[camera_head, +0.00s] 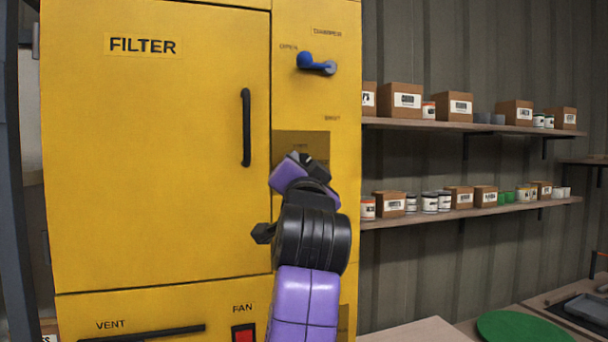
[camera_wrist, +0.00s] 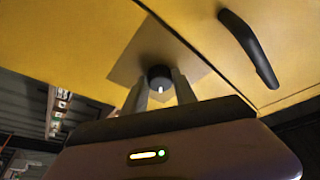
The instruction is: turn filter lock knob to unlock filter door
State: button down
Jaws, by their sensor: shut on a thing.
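The yellow filter cabinet has a large door (camera_head: 160,150) labelled FILTER, with a black bar handle (camera_head: 246,127); the handle also shows in the wrist view (camera_wrist: 249,47). The door looks closed. The lock knob (camera_wrist: 159,77) is small, round and black with a white mark, on a dark square plate (camera_wrist: 140,50) beside the door. In the head view my arm hides the knob, and only the plate's upper part (camera_head: 300,140) shows. My gripper (camera_wrist: 160,84) is shut on the knob, one finger on each side of it.
A blue damper lever (camera_head: 316,64) sits above on the same panel. Shelves (camera_head: 470,125) with boxes and cans line the wall at the right. A bench with a green disc (camera_head: 525,327) stands at lower right.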

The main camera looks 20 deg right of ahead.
jog(key=shift+a+r+m+g+h, duration=0.15)
jog(key=shift+m+g, duration=0.4)
jog(key=shift+m, duration=0.9)
jog(key=shift+d+r+m+g+h, duration=0.15)
jog(key=shift+m+g, duration=0.45)
jog(key=shift+m, duration=0.8)
jog(key=shift+a+r+m+g+h, duration=0.15)
jog(key=shift+m+g, duration=0.4)
jog(key=shift+m, duration=0.9)
jog(key=shift+f+m, duration=0.1)
jog(key=shift+m, duration=0.2)
jog(key=c, duration=1)
grip_release()
jog(key=shift+s, duration=0.1)
jog(key=b+v, duration=0.2)
jog(key=v, duration=0.5)
jog(key=shift+s+a, duration=0.15)
jog(key=shift+s, duration=0.1)
